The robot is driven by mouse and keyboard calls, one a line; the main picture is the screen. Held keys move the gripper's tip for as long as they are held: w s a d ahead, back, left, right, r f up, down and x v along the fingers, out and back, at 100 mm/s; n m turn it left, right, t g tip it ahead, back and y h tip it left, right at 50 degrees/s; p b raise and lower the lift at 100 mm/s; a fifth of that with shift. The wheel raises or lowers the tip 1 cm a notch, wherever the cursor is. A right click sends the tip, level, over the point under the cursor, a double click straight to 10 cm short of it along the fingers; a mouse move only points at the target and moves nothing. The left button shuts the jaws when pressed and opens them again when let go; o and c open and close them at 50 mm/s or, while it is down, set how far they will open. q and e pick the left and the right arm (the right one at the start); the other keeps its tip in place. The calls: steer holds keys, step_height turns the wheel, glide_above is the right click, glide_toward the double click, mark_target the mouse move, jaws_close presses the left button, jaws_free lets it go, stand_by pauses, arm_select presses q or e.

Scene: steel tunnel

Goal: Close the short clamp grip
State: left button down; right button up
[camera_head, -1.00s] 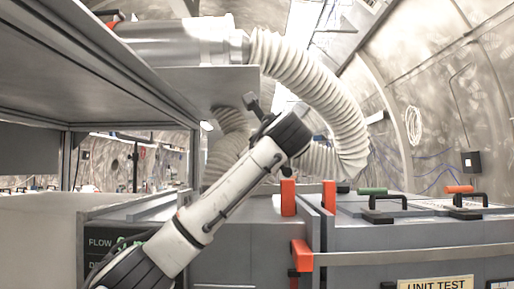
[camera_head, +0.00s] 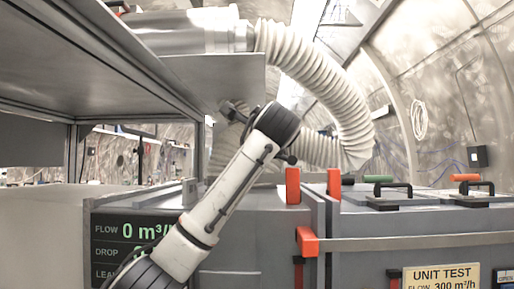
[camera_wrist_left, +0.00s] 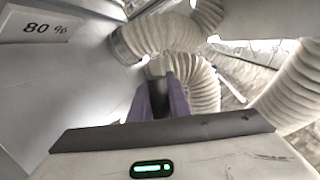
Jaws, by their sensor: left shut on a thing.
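My left arm (camera_head: 228,195) rises across the head view in front of a grey cabinet. Its gripper is hidden behind the arm there. In the left wrist view the two purple fingers of my left gripper (camera_wrist_left: 160,98) are close together on a dark, narrow piece (camera_wrist_left: 158,100), which looks like the short clamp grip. Most of this piece is hidden between the fingers. A ribbed pale hose (camera_wrist_left: 195,75) passes just behind the fingers. A dark bar (camera_head: 233,112) shows beside the arm's upper end in the head view; I cannot tell whether it is the grip. My right gripper is out of view.
A metal shelf (camera_head: 150,60) overhangs on the left, with a steel cylinder (camera_head: 190,32) and ribbed hose (camera_head: 325,75). Orange blocks (camera_head: 307,242) and black handles (camera_head: 392,188) are on grey cabinets (camera_head: 350,225). A display (camera_head: 115,230) partly reads FLOW 0.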

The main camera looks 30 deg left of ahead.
arm_select(q)
steer(key=shift+a+f+n+h+b, duration=0.1)
steer(key=shift+f+n+h+b, duration=0.25)
steer(key=shift+f+n, duration=0.55)
steer(key=c, duration=1.6)
jaws_free()
steer(key=shift+c, duration=0.2)
steer(key=shift+s, duration=0.15)
steer(key=b+v, duration=0.2)
steer(key=v, duration=0.8)
